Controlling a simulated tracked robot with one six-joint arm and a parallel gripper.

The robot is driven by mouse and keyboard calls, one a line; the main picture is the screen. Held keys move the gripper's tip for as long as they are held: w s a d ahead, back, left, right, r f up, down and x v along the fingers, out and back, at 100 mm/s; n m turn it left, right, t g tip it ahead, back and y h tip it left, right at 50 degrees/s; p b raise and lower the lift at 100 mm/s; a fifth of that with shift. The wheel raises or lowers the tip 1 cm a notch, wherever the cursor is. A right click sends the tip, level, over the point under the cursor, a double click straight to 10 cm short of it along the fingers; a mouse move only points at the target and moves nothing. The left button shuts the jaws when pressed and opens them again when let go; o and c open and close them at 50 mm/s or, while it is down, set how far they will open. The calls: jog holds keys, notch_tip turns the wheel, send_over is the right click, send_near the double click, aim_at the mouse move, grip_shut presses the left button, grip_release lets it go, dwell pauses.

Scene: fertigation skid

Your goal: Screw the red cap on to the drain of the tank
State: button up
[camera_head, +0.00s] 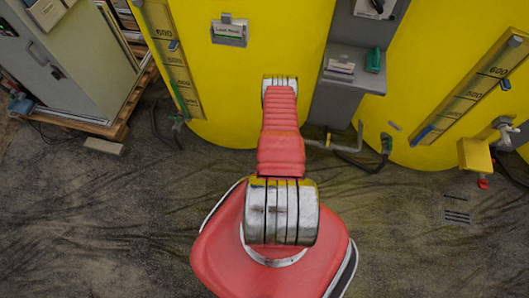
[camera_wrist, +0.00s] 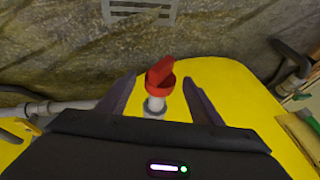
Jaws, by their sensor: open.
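In the wrist view, a red cap (camera_wrist: 159,75) with a raised grip bar sits at the end of a short pale drain stub (camera_wrist: 154,105). The stub stands by a yellow tank (camera_wrist: 225,85). I cannot tell whether the cap is threaded on or only resting there. My gripper (camera_wrist: 160,88) is open, with one dark finger to each side of the cap and visible gaps between. The fingers do not appear to touch it. In the head view, my arm hides the gripper and this drain in front of the left yellow tank (camera_head: 220,80).
A right yellow tank (camera_head: 430,80) has a yellow box (camera_head: 475,153) and a small red part (camera_head: 483,183) low down. A grey post with a shelf (camera_head: 350,75) and a pipe stand between the tanks. A cabinet (camera_head: 65,55) on a pallet is left. Open floor lies in front.

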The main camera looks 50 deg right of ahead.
jog(key=c, duration=1.1)
jog(key=shift+c, duration=0.2)
jog(key=shift+s+d+f+m+t+y, duration=0.15)
jog(key=shift+m+t+y, duration=0.1)
jog(key=shift+t, duration=0.5)
jog(key=shift+s+a+f+m+t+y, duration=0.15)
jog(key=shift+t+y, duration=0.15)
jog(key=shift+t, duration=0.5)
jog(key=shift+s+d+f+m+t+y, duration=0.15)
jog(key=shift+m+t+y, duration=0.1)
jog(key=shift+t, duration=0.5)
jog(key=shift+s+t, duration=0.1)
jog(key=shift+t, duration=0.4)
jog(key=o, duration=0.6)
jog(key=shift+d, duration=0.1)
jog(key=shift+c, duration=0.2)
jog(key=o, duration=0.6)
jog(key=shift+r, duration=0.1)
